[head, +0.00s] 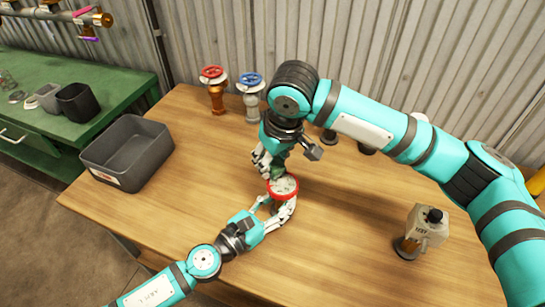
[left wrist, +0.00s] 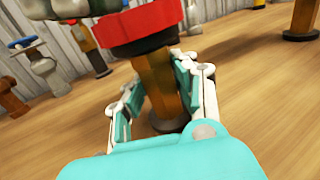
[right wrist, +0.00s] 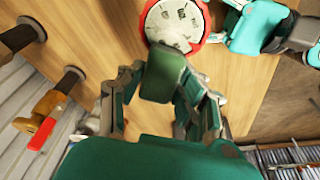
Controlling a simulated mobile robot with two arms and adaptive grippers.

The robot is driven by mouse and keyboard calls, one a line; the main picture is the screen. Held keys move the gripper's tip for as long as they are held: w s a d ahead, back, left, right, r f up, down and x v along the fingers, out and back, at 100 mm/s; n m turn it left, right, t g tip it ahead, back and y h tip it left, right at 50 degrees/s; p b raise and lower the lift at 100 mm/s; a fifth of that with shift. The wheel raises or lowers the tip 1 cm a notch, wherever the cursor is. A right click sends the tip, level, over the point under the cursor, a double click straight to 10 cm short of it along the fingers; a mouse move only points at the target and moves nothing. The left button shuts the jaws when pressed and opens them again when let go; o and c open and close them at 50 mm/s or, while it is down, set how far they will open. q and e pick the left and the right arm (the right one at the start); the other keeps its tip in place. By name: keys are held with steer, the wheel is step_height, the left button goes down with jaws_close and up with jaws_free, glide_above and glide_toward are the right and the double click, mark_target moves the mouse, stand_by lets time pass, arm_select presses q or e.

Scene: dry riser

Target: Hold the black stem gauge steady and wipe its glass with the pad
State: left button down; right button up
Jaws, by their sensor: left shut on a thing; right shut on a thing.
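The gauge has a red rim and a pale dial (head: 284,186) with dark smudge-like marks, seen face-on in the right wrist view (right wrist: 175,22). In the left wrist view its stem (left wrist: 155,85) looks brass-brown, not black, and stands upright on a dark round foot. My left gripper (head: 277,208) is shut around the stem below the red rim. My right gripper (head: 268,167) is shut on a green pad (right wrist: 162,76), above the gauge. The pad overlaps the dial's near edge in the right wrist view; whether it touches the glass I cannot tell.
A grey open bin (head: 128,152) stands at the table's left. A red-wheeled valve (head: 215,88) and a blue-wheeled valve (head: 251,97) stand at the back. A labelled grey fitting (head: 424,229) stands at the right. The table's (head: 345,250) front right is clear.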

steer(key=shift+f, duration=0.1)
steer(key=shift+s+d, duration=0.9)
steer(key=shift+s, duration=0.25)
arm_select(q)
steer(key=shift+s, duration=0.1)
arm_select(e)
steer(key=shift+w+a+f, duration=0.2)
steer(key=shift+w+a, duration=0.55)
steer(key=shift+w, duration=0.25)
steer(key=shift+s+d+r, duration=0.1)
steer(key=shift+s+d, duration=0.6)
steer(key=shift+s, duration=0.25)
steer(key=shift+w+a+r, duration=0.1)
steer(key=shift+w+a, duration=0.75)
steer(key=shift+w, duration=0.25)
steer(key=shift+d, duration=0.1)
